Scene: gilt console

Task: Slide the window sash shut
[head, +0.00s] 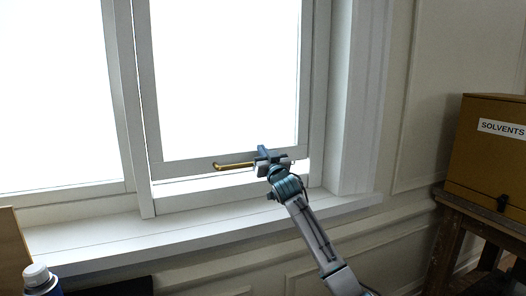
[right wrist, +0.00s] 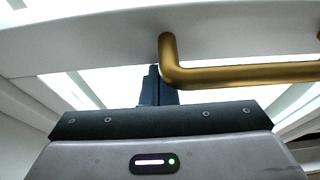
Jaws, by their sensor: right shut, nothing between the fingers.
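The window sash (head: 225,170) is a pale framed pane at the right half of the window. It stands slightly raised, with a bright open gap (head: 190,186) between its bottom rail and the sill. A brass bar handle (head: 235,166) runs along the bottom rail; my right gripper hides part of its right side. My right gripper (head: 264,153) is shut and empty in front of the rail. In the right wrist view its dark fingers (right wrist: 158,86) are together, close beside a bent end of the brass handle (right wrist: 235,75). I cannot tell whether they touch handle or rail. My left gripper is out of view.
The white sill (head: 200,228) lies below the window and looks clear. A white-capped can (head: 38,278) is at the lower left.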

